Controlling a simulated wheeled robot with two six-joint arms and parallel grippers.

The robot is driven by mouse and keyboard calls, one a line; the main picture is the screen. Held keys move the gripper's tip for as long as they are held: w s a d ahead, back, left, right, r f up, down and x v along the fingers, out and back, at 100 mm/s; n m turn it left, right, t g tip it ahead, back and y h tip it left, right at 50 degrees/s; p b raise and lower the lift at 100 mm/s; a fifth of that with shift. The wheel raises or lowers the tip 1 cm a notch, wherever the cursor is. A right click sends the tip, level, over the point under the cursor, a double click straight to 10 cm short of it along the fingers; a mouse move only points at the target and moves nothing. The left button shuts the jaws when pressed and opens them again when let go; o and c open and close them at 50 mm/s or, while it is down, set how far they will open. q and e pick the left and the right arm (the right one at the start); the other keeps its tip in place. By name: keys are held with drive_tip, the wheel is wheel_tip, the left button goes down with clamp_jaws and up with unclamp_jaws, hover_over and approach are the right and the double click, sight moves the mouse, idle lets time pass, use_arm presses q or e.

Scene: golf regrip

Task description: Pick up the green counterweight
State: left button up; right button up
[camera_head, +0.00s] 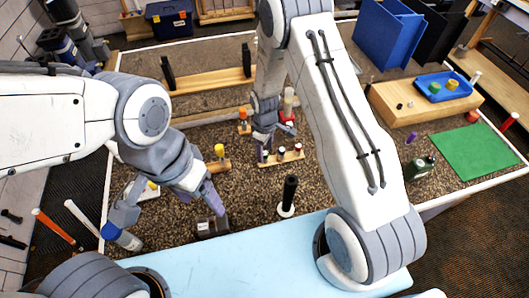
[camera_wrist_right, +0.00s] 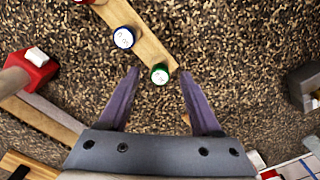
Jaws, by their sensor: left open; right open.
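The green counterweight (camera_wrist_right: 160,74), a small round piece with a green rim and white top, sits at the end of a wooden rack (camera_wrist_right: 148,42) in the right wrist view. A blue-rimmed counterweight (camera_wrist_right: 123,38) stands beside it. My right gripper (camera_wrist_right: 158,82) is open, its purple fingers on either side of the rack's green end; I cannot tell whether they touch it. In the head view the right gripper (camera_head: 270,148) is over the rack (camera_head: 282,160), largely hiding that end. My left gripper (camera_head: 168,206) is open and empty at the left.
A black upright post (camera_head: 289,192) on a white base and a dark box (camera_head: 212,227) stand near the front. A blue tray (camera_head: 426,96) sits on a wooden block at right, above a green mat (camera_head: 473,150). A red block (camera_wrist_right: 30,70) is left of the rack.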

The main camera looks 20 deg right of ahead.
sight(266, 152)
drive_tip(key=shift+f, duration=0.25)
clamp_jaws()
drive_tip(key=shift+w+r+b, duration=0.1)
drive_tip(key=shift+r+b, duration=0.45)
drive_tip(key=shift+r, duration=0.35)
wheel_tip(266, 152, up, 2)
drive_tip(key=shift+d+r+b, duration=0.1)
drive_tip(key=shift+r+b, duration=0.1)
drive_tip(key=shift+b, duration=0.4)
drive_tip(key=s+d+r+b, duration=0.1)
drive_tip(key=s+d+r, duration=0.1)
drive_tip(key=d, duration=0.3)
drive_tip(key=s+d+r+b, duration=0.2)
drive_tip(key=d+r, duration=0.3)
drive_tip(key=shift+s+d, duration=0.25)
drive_tip(key=shift+d, duration=0.1)
drive_tip(key=shift+f, duration=0.1)
